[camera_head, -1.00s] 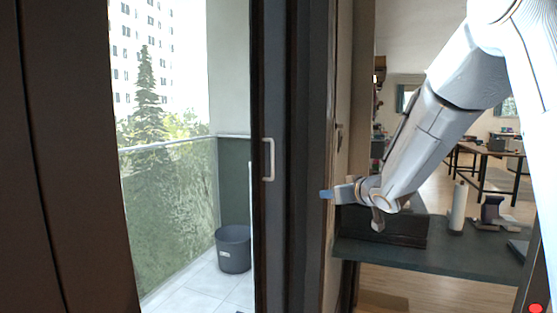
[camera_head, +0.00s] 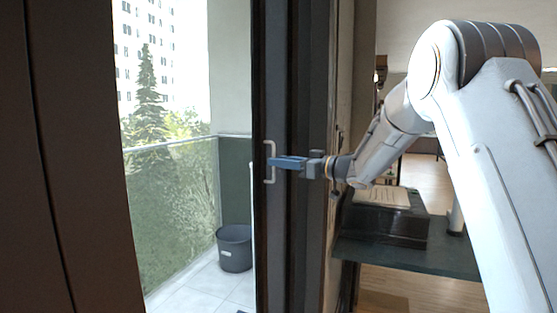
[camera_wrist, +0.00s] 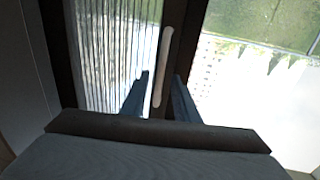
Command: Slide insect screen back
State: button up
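The pale bar handle (camera_head: 269,174) is upright on the dark frame (camera_head: 272,240) beside the balcony opening. My gripper (camera_head: 275,162), with blue fingers, is level with the handle's middle in the head view. In the wrist view the handle (camera_wrist: 161,60) runs between the two fingers of my gripper (camera_wrist: 162,76), with gaps on both sides, so it is open around the handle and not closed on it. A finely striped, pleated-looking panel (camera_wrist: 110,45) shows left of the handle in the wrist view; I cannot tell for sure that it is the insect screen.
Beyond the opening are a glass balcony railing (camera_head: 175,205) and a dark bucket (camera_head: 235,248). A brown panel (camera_head: 60,150) fills the left. A dark table (camera_head: 440,258) with a black box (camera_head: 385,226) stands on the right, below my arm.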

jog(key=shift+w+a, duration=0.3)
jog(key=shift+a, duration=0.25)
grip_shut()
